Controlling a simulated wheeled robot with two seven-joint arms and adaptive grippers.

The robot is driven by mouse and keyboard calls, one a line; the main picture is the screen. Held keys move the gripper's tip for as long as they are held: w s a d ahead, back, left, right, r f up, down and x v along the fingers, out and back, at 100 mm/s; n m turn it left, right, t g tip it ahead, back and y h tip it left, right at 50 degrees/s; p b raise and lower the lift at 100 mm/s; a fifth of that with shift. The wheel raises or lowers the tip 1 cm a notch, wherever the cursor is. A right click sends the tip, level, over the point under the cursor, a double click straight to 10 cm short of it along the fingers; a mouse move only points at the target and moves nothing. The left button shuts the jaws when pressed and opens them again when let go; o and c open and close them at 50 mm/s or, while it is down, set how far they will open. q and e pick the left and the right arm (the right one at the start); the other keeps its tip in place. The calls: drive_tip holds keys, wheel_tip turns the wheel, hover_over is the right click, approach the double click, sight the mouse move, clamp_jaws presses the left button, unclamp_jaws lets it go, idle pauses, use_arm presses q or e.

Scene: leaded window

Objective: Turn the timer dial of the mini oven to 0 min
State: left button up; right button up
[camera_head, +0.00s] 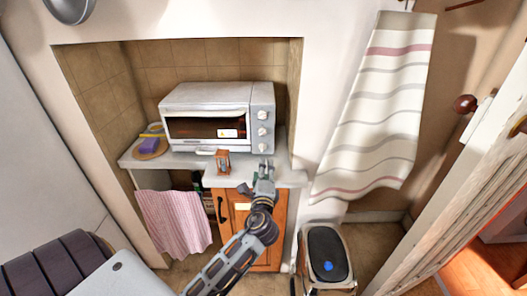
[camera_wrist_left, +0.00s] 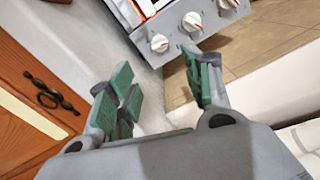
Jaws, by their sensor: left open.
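The white mini oven (camera_head: 205,112) stands on the counter in the tiled niche. Its right-hand panel carries three pale dials in a column: upper dial (camera_head: 263,115), middle dial (camera_head: 262,131), lower dial (camera_head: 262,147). I cannot read which is the timer or its setting. The left wrist view shows the lower dial (camera_wrist_left: 159,43) and middle dial (camera_wrist_left: 191,20) beyond the fingers, with the upper one (camera_wrist_left: 227,3) at the top edge. My left gripper (camera_head: 263,170) is open and empty, in front of and below the panel, apart from the dials; its green-padded fingers (camera_wrist_left: 163,88) are spread. My right gripper is out of view.
A small wooden hourglass-like object (camera_head: 222,162) stands on the counter's front edge (camera_head: 285,177), left of my gripper. A board with a purple sponge (camera_head: 149,144) lies left of the oven. A pink towel (camera_head: 175,220) hangs below; a bin (camera_head: 327,255) stands on the floor.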

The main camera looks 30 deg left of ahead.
sight(263, 150)
use_arm(q)
drive_tip(key=shift+x, duration=1.7)
drive_tip(key=x, duration=0.4)
drive_tip(key=shift+w+p, duration=0.1)
drive_tip(key=shift+p, duration=0.25)
drive_tip(key=x, duration=0.2)
drive_tip(key=shift+w+a, duration=0.2)
drive_tip(key=shift+w, duration=0.05)
drive_tip(key=shift+x, duration=1.15)
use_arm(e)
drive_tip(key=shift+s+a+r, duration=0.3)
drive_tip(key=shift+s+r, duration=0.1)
